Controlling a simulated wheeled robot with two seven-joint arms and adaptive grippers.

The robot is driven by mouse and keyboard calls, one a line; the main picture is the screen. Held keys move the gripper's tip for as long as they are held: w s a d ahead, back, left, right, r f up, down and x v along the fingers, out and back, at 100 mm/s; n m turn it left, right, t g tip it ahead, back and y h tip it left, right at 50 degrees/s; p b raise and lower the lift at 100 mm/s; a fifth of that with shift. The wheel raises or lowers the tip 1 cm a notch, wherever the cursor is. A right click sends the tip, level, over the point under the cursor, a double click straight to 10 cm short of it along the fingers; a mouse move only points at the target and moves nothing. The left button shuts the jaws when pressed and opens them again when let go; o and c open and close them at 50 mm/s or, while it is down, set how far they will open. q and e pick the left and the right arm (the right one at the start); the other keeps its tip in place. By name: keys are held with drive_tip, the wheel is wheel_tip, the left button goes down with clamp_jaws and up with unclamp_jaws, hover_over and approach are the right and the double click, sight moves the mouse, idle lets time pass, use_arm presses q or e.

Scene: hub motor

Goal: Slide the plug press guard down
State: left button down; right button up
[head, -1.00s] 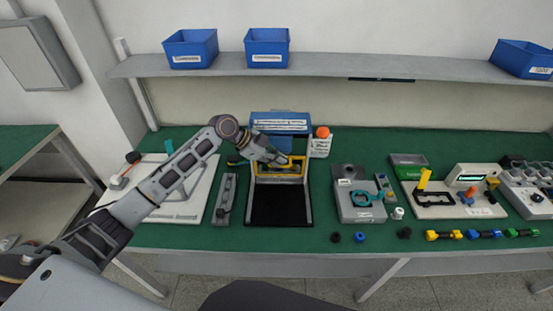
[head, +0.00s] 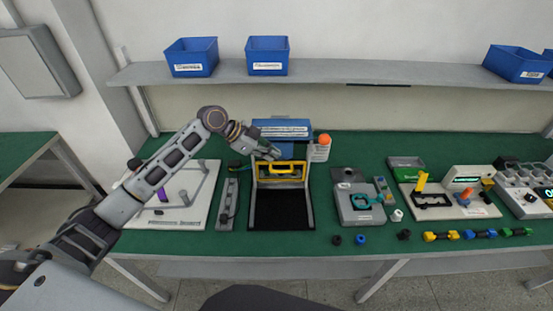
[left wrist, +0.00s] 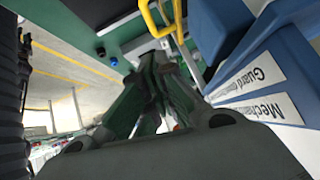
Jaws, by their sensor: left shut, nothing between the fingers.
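The plug press stands mid-table, with a blue top block (head: 282,126), grey side posts and a black base (head: 281,215). Its yellow guard (head: 281,180) spans the posts below the blue block, well above the base, with a raised handle. My left gripper (head: 273,153) is shut and empty at the guard's upper left, just in front of the blue block. In the left wrist view the yellow handle (left wrist: 149,18) lies beyond the dark fingers (left wrist: 155,75), and a gap shows between them. The blue block's labels show at right. My right gripper is out of view.
A white board (head: 180,213) and a grey strip fixture (head: 228,203) lie left of the press. A white container with an orange top (head: 323,147) stands close at its right. A grey fixture (head: 358,203) and several small parts lie further right.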

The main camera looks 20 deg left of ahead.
use_arm(q)
drive_tip(key=shift+b+v, duration=0.5)
drive_tip(key=shift+v, duration=2.5)
